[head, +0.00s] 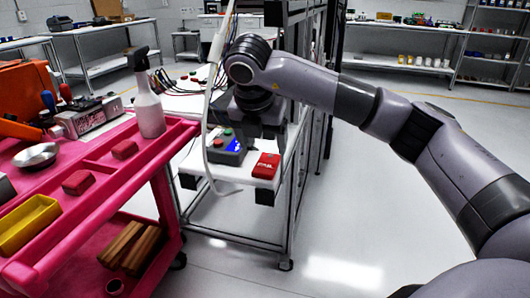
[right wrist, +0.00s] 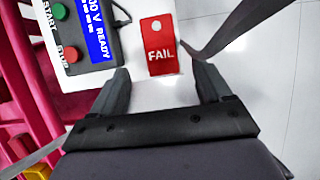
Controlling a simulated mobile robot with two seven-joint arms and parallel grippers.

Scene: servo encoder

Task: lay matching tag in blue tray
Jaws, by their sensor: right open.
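A red tag (head: 266,166) lies flat on the front end of the white bench. It reads "FAIL" and has a pale round hole in the right wrist view (right wrist: 161,50). Beside it is a tester box (head: 228,149) with green START and red STOP buttons. Its blue screen (right wrist: 97,30) shows "READY". My right gripper (head: 258,128) hangs over the bench. In the right wrist view its open fingers (right wrist: 162,82) point toward the tag, one on each side, with nothing between them. I see no blue tray. My left gripper is not in view.
A pale curved strip (head: 208,120) hangs beside the tester. Open floor lies right of the bench.

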